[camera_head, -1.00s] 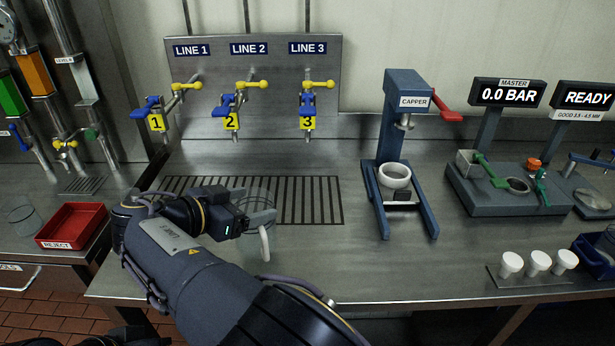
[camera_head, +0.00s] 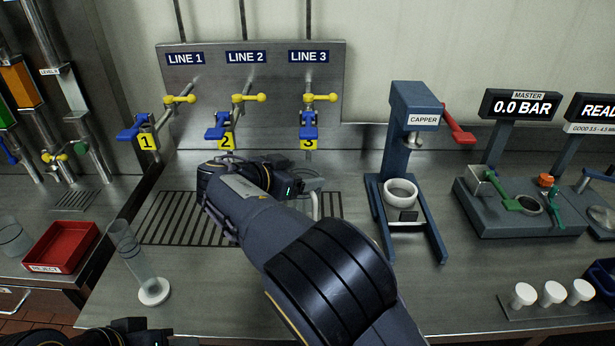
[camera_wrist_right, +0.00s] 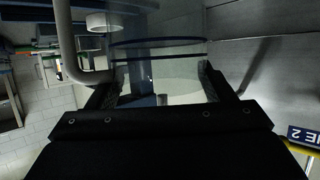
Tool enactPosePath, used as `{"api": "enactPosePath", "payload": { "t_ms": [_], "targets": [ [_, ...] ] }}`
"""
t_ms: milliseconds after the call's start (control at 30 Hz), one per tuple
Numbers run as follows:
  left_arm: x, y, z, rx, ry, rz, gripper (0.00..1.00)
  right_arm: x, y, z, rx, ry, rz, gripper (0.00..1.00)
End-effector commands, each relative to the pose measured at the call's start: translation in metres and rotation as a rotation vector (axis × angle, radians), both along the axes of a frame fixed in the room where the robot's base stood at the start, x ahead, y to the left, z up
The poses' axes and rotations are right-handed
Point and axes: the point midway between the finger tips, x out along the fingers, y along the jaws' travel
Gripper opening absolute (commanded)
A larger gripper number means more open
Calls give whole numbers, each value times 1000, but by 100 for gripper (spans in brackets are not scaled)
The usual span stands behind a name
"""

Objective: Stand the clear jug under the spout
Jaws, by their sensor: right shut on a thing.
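My right gripper (camera_head: 300,187) is shut on the clear jug (camera_head: 310,181), over the right part of the drain grate. In the head view, my forearm and gripper hide most of the jug. Its pale handle (camera_head: 316,206) points toward the front. In the right wrist view, the see-through jug wall (camera_wrist_right: 160,66) with dark rings lies between the two fingers (camera_wrist_right: 160,88). The line 3 spout (camera_head: 309,130), with a blue lever, is above and behind the jug. I cannot tell whether the jug touches the grate. My left gripper (camera_head: 150,334) shows only partly, its fingers unclear.
The line 1 (camera_head: 143,131) and line 2 (camera_head: 220,130) taps are left of line 3. A clear tube on a white base (camera_head: 153,292) stands front left, near the red reject tray (camera_head: 64,247). The blue capper (camera_head: 405,150) stands right. The front middle counter is clear.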

Motion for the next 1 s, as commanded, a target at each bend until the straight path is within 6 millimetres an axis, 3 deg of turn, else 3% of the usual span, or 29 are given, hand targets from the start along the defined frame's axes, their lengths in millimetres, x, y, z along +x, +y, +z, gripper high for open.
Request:
{"api": "enactPosePath", "payload": {
  "t_ms": [200,500,900,933,1000],
  "targets": [
    [0,0,6,0,0,0,36,18,-18,0,0,0,1,34],
    [0,0,16,0,0,0,36,19,-19,-33,-2,2,1,34],
    [0,0,10,0,0,0,36,19,-18,-39,0,0,1,34],
    [0,0,10,0,0,0,36,19,-18,-39,0,0,1,76],
    [0,0,12,0,0,0,36,19,-18,-37,1,0,1,86]
  ]
}}
